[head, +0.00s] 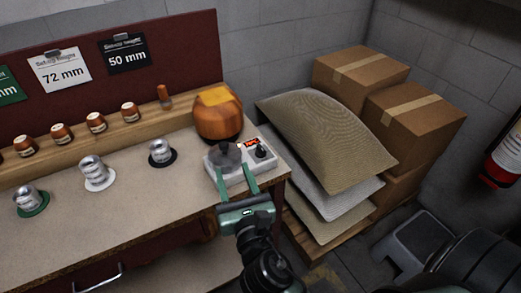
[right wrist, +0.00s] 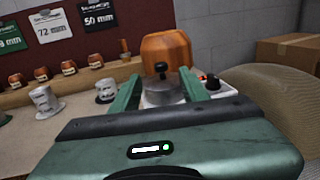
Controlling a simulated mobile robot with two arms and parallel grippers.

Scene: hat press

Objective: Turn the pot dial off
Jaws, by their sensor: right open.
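A small grey pot (head: 225,155) with a dark lid sits on the left part of a white base (head: 236,176) at the bench's right end. The black pot dial (head: 261,151) stands on the right part of that base, beside a small red label (head: 249,142). My right gripper (head: 229,176) is open and empty, its fingers pointing at the base in front of the pot. In the right wrist view the pot (right wrist: 163,90) shows between the fingers (right wrist: 163,92), and the dial (right wrist: 212,81) lies just right of the right finger. I cannot tell whether the fingers touch anything. My left gripper is not in view.
An orange-brown wooden block (head: 218,118) stands behind the pot. Sacks (head: 325,135) and cardboard boxes (head: 415,120) are stacked right of the bench. The bench front (head: 130,215) is clear.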

